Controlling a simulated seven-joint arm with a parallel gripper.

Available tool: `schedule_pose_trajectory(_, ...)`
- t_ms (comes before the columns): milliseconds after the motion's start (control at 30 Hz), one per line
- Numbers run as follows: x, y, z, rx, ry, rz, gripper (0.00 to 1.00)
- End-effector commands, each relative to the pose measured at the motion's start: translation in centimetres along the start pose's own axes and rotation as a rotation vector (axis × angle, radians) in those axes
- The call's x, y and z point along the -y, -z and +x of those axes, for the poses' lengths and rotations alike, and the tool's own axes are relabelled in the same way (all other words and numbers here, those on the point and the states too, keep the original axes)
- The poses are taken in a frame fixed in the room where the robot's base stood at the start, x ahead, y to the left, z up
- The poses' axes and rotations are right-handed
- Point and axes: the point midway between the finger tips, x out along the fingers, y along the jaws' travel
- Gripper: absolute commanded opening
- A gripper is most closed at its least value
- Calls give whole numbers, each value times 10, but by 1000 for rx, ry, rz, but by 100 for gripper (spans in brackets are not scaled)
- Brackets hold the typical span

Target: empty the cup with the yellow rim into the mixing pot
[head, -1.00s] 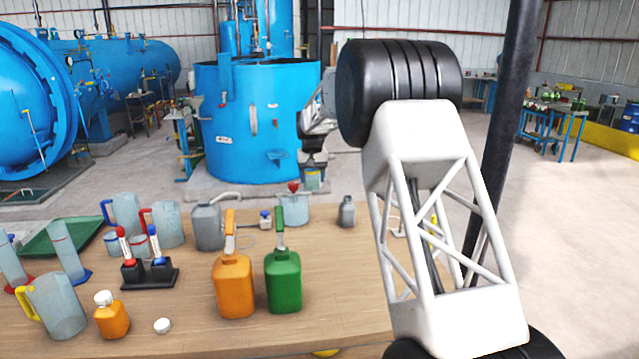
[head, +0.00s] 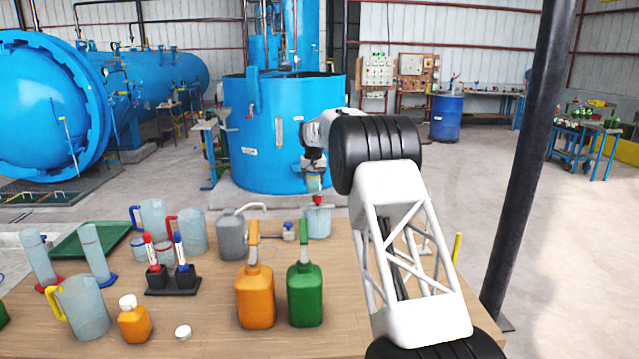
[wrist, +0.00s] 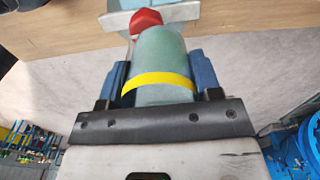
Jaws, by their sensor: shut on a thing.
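The cup with the yellow rim (head: 314,184) is small and grey-green. My gripper (head: 313,166) is shut on it and holds it in the air, just above the mixing pot in the head view. In the wrist view the cup (wrist: 162,60) sits between the blue fingers of my gripper (wrist: 160,85), its yellow band facing me. The mixing pot (head: 319,224), a pale clear vessel, stands at the table's back right.
An orange jug (head: 255,295) and a green jug (head: 304,292) stand in front of the pot. A grey can (head: 231,238) and a small bottle (head: 288,232) are left of it. Measuring jugs and a green tray (head: 92,240) fill the table's left.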

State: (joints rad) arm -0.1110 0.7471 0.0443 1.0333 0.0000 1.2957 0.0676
Motion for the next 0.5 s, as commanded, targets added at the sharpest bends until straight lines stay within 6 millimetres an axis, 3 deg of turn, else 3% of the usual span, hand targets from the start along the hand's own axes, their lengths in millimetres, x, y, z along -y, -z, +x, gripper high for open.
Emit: schedule_pose_trajectory(500, 29, 42, 18, -1, 1, 0, 34)
